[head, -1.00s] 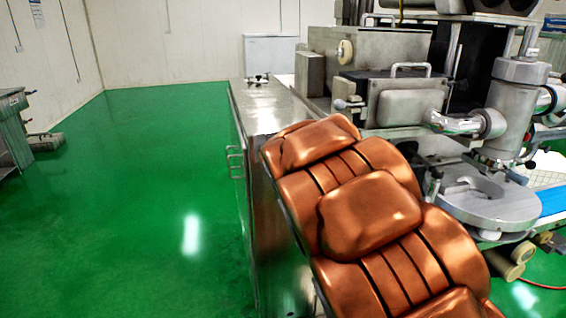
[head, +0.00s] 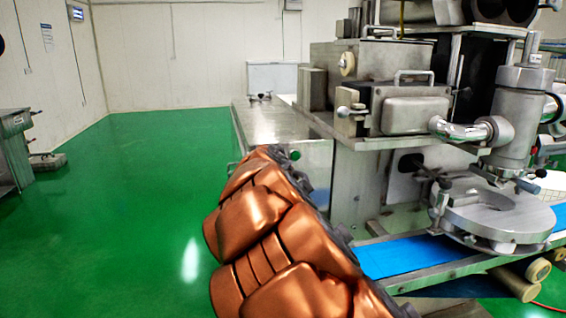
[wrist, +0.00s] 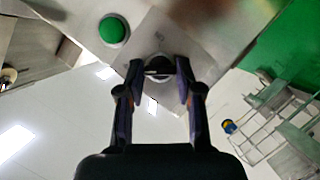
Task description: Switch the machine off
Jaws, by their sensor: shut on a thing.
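In the wrist view, my gripper (wrist: 159,70) has its two dark fingers on either side of a dark round knob (wrist: 158,62) and is shut on it. The knob sits on a pale grey square plate (wrist: 190,55) with faint marks too small to read. A green round button (wrist: 113,29) is up and left of the knob. The metal machine (head: 400,100) stands at the right in the head view. My copper-coloured arm covers the lower middle there. My gripper and the knob are hidden in the head view.
A blue conveyor belt (head: 410,256) and a round metal plate (head: 495,212) are at the machine's right. A metal bench (head: 14,150) stands at the far left. The green floor (head: 130,200) between is clear.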

